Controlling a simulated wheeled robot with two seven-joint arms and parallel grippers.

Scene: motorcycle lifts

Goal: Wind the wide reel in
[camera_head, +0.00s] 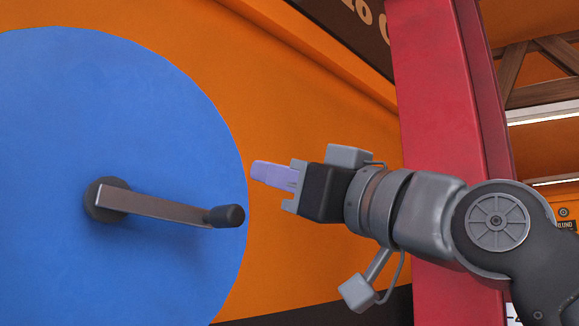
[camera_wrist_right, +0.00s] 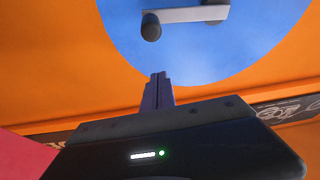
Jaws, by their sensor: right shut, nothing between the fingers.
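The wide reel (camera_head: 150,110) is a large blue disc at the left of the head view, in front of an orange wall. A grey crank arm (camera_head: 160,206) runs from its dark hub (camera_head: 105,200) to the right and slightly down, ending in a black knob (camera_head: 226,216). My right gripper (camera_head: 256,170) is shut and empty, above and to the right of the knob, apart from it. In the right wrist view the shut fingers (camera_wrist_right: 157,78) point toward the blue disc (camera_wrist_right: 200,55), with the black knob (camera_wrist_right: 151,28) beyond their tips. My left gripper is not in view.
The orange wall (camera_head: 300,110) fills the background behind the reel. A red upright post (camera_head: 440,90) stands behind my right arm. Wooden beams (camera_head: 540,92) show at the far right. The space between the fingertips and the knob looks clear.

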